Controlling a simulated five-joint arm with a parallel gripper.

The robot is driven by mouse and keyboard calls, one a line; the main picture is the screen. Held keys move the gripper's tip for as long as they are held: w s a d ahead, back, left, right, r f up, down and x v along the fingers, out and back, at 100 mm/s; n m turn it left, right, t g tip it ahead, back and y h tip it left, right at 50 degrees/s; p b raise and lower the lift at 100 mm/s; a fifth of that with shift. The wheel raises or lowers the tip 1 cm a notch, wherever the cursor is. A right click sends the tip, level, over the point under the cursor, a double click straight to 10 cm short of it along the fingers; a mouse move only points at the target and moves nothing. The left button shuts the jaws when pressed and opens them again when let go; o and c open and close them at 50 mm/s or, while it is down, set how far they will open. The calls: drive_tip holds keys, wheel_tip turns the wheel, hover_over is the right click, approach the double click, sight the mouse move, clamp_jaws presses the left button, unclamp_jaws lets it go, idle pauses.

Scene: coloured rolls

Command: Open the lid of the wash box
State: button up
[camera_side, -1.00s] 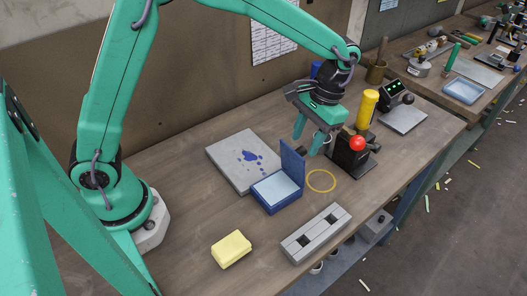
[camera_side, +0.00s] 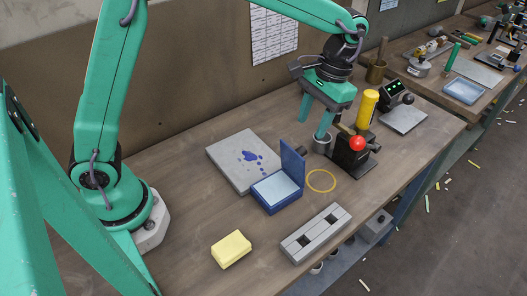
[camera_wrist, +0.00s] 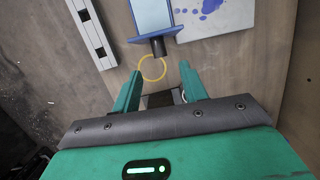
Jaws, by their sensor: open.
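The wash box (camera_side: 277,193) is a blue box with pale blue inside, standing on the bench. Its blue lid (camera_side: 292,161) stands upright along the box's right edge, so the box is open. In the wrist view, the box (camera_wrist: 152,16) is at the top, with the lid (camera_wrist: 146,41) seen edge-on and a dark knob (camera_wrist: 158,47) sticking out from it. My gripper (camera_side: 312,131) is open and empty, above and to the right of the lid, apart from it. Its open fingers (camera_wrist: 160,75) also show in the wrist view.
A yellow ring (camera_side: 321,190) lies right of the box. A black device with a red ball (camera_side: 357,143) and a yellow cylinder (camera_side: 367,108) stand close to my gripper's right. A stained grey slab (camera_side: 229,150), a grey slotted block (camera_side: 317,232) and a yellow block (camera_side: 231,249) surround the box.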

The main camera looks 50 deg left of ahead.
sight(302, 148)
drive_tip(key=shift+s+a+r+t+h, duration=0.1)
drive_tip(key=shift+s+a+t+h, duration=0.1)
drive_tip(key=shift+s+t, duration=0.35)
drive_tip(key=shift+s+a+r+t+h, duration=0.1)
drive_tip(key=shift+s+t+h, duration=0.1)
drive_tip(key=shift+s+t, duration=0.35)
drive_tip(key=shift+w+f, duration=0.15)
drive_tip(key=shift+f, duration=3.75)
clamp_jaws()
